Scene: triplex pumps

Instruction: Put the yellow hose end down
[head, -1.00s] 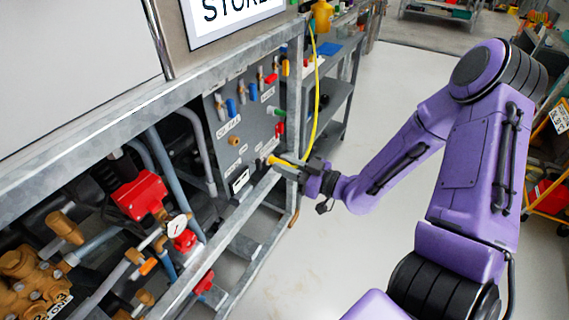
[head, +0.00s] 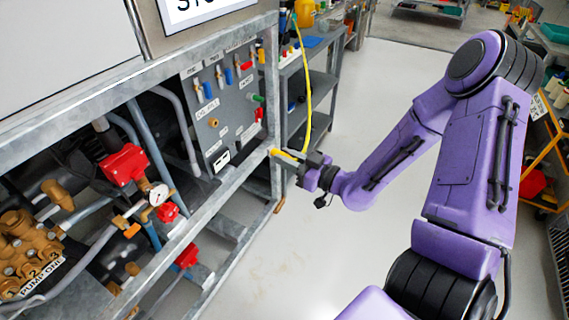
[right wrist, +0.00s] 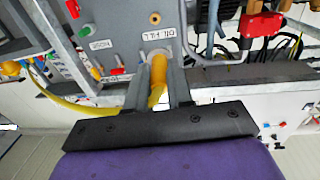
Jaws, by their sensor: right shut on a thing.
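The yellow hose end (head: 285,154) is in my right gripper (head: 297,163), in front of the frame post at the right edge of the grey pump panel. In the right wrist view, the hose end (right wrist: 158,72) lies between the two fingers of the right gripper (right wrist: 161,90), which are shut on it. Its tip points toward the panel (right wrist: 120,22); I cannot tell the exact gap. The yellow hose (head: 309,95) runs from the gripper up to the back shelf. My left gripper is not in view.
The panel (head: 232,97) carries coloured valves and a brass oil fill port (head: 213,122). The metal frame rail (head: 200,235) runs along the left, with red-handled valves and a gauge behind it. A grey shelf rack (head: 323,85) stands behind.

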